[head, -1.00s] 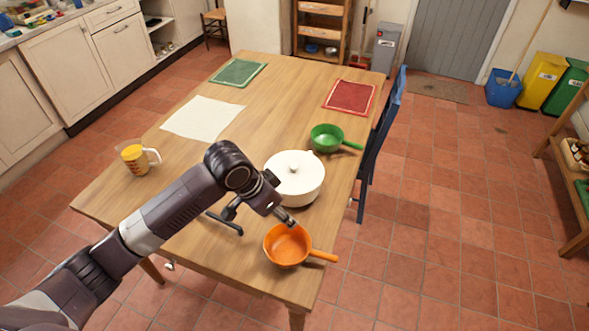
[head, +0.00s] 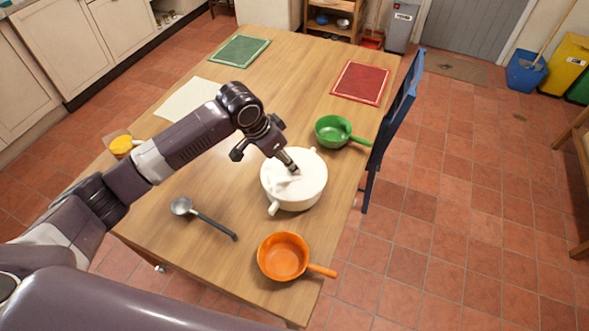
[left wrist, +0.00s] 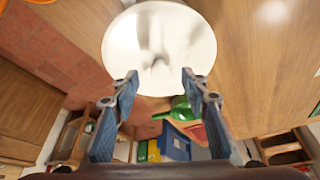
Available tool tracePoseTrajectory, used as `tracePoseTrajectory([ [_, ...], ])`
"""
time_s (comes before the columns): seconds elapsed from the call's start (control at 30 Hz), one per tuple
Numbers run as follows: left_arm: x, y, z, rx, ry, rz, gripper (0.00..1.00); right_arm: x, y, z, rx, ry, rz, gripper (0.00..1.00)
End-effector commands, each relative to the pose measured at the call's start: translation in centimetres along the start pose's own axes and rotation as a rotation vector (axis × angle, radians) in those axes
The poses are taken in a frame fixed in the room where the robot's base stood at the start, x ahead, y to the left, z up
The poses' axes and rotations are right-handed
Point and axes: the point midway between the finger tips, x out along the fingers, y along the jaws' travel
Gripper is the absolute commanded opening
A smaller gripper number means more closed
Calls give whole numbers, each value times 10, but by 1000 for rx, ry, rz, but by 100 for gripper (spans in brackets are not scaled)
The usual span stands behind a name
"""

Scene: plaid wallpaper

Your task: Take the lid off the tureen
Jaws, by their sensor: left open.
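The white tureen (head: 306,196) stands on the wooden table, its handles at front left and back right. Its white lid (head: 313,169) is on it in the head view, and the lid's round top fills the upper middle of the left wrist view (left wrist: 120,45). My left gripper (head: 292,168) is over the lid from the upper left; in the left wrist view its two blue-grey fingers (left wrist: 160,82) are apart with nothing between the tips. The lid's knob is not clear, and I cannot tell whether the fingers touch the lid. My right gripper is not in view.
An orange pan (head: 283,257) stands in front of the tureen and a green pan (head: 332,131) behind it. A ladle (head: 206,219) lies to its left. A yellow-filled measuring cup (head: 121,145) is partly behind my arm. A blue chair (head: 397,115) stands at the right edge.

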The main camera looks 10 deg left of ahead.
Motion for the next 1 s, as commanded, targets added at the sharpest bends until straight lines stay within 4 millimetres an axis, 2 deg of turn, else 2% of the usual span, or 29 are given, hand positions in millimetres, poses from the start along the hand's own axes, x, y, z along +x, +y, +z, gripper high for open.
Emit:
tracePoseTrajectory([
  [0.1, 13, 2, -5, 0, -1, 1, 42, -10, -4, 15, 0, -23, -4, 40],
  [0.2, 28, 2, -7, -1, -2, 1, 42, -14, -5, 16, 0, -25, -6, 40],
  [0.4, 46, 2, -6, 2, 1, -2, 42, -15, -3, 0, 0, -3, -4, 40],
  [0.5, 47, 2, -6, 2, 1, -2, 42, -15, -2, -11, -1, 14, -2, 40],
  [0.63, 47, 2, -6, 2, 1, -2, 40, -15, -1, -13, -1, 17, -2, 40],
  [1.0, 46, 2, -6, 2, 1, -2, 0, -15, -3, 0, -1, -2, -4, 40],
])
